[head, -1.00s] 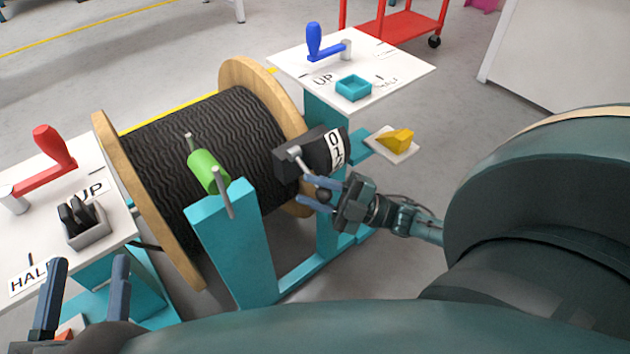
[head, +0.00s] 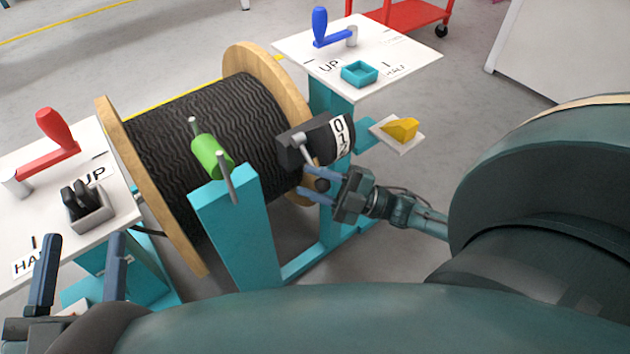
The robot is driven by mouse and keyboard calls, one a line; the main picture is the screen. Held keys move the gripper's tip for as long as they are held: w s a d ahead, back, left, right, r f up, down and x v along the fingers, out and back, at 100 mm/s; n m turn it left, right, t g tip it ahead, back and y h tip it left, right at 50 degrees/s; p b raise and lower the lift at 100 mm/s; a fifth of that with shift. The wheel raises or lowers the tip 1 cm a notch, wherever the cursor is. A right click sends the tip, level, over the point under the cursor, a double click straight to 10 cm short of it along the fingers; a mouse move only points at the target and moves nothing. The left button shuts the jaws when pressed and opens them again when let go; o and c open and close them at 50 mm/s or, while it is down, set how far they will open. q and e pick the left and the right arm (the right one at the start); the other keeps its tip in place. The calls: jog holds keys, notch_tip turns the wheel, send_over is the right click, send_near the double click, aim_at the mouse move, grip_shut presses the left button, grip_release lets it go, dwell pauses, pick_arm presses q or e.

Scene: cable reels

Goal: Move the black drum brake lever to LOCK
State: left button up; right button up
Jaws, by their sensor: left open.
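The drum brake lever is a grey rod (head: 305,152) on a black box (head: 294,156), slanting down to a black ball knob (head: 322,185) at the right end of the cable drum. My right gripper (head: 320,184) has one finger above and one below the knob. Whether the fingers press on the knob is too small to tell. My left gripper (head: 80,275) is open and empty at the lower left, with its fingers wide apart. No LOCK marking is readable.
The black cable reel (head: 210,130) has wooden flanges and a teal stand (head: 240,235). A green-handled part (head: 212,155) sticks up in front. White panels carry a red crank (head: 55,140) and a blue crank (head: 322,28). A yellow wedge (head: 402,129) lies on a small plate.

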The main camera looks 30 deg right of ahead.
jog(key=o, duration=0.4)
jog(key=shift+w+d, duration=0.25)
jog(key=shift+d, duration=0.05)
jog(key=shift+s+r, duration=0.1)
jog(key=shift+r, duration=0.1)
